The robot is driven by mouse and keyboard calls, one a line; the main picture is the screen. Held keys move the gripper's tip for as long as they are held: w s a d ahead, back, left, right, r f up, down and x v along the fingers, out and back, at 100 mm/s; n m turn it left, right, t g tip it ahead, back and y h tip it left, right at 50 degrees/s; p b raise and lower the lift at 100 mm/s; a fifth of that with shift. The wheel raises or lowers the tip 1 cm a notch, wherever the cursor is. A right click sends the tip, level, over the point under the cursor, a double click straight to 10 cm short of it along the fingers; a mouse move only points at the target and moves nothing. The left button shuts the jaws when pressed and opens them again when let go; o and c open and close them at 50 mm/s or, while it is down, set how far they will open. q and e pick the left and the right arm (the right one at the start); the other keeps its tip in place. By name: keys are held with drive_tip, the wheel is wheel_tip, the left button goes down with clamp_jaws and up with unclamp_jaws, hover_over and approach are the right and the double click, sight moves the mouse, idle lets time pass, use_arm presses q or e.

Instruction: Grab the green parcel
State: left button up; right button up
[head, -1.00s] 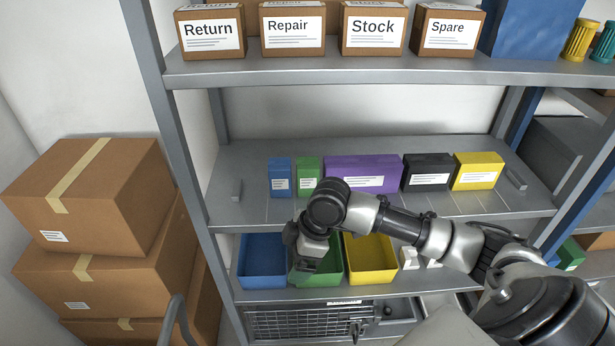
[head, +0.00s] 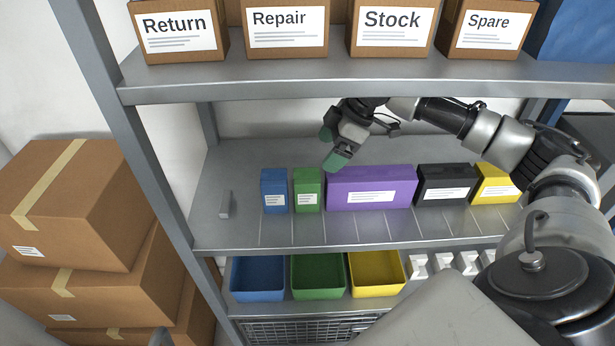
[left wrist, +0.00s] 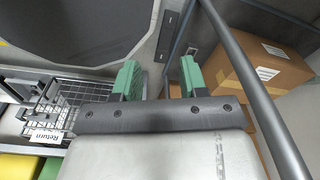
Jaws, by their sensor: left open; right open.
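The green parcel (head: 307,190) is a small upright box with a white label. It stands on the middle shelf (head: 290,234) between the blue parcel (head: 274,191) and the wide purple parcel (head: 371,188). My right gripper (head: 331,149) is open and empty. It hangs above the shelf, higher than the parcels and a little right of the green parcel, with its green fingertips apart. My left gripper does not show in the head view. In the left wrist view my left gripper (left wrist: 158,80) is open with nothing between its green fingers.
A black parcel (head: 446,184) and a yellow parcel (head: 495,184) stand further right. The upper shelf (head: 300,91) holds labelled boxes above my right arm. Blue, green (head: 318,295) and yellow bins sit below. Stacked cartons (head: 75,205) stand left of the rack post.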

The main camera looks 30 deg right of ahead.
sight(309, 175)
drive_tip(key=p+x, duration=0.1)
drive_tip(key=x, duration=0.4)
drive_tip(key=shift+a+r, duration=0.1)
drive_tip(key=p+x, duration=0.2)
drive_tip(key=x, duration=0.2)
drive_tip(key=shift+w+f, duration=0.1)
drive_tip(key=shift+f, duration=0.35)
drive_tip(key=shift+w+a+f, duration=0.15)
drive_tip(key=shift+f, duration=0.25)
use_arm(q)
drive_tip(key=r, duration=0.2)
drive_tip(key=s+r, duration=0.1)
drive_tip(key=shift+a, duration=0.35)
use_arm(e)
drive_tip(key=c, duration=1.1)
use_arm(q)
drive_tip(key=shift+s, duration=0.1)
use_arm(e)
drive_tip(key=shift+r, duration=0.1)
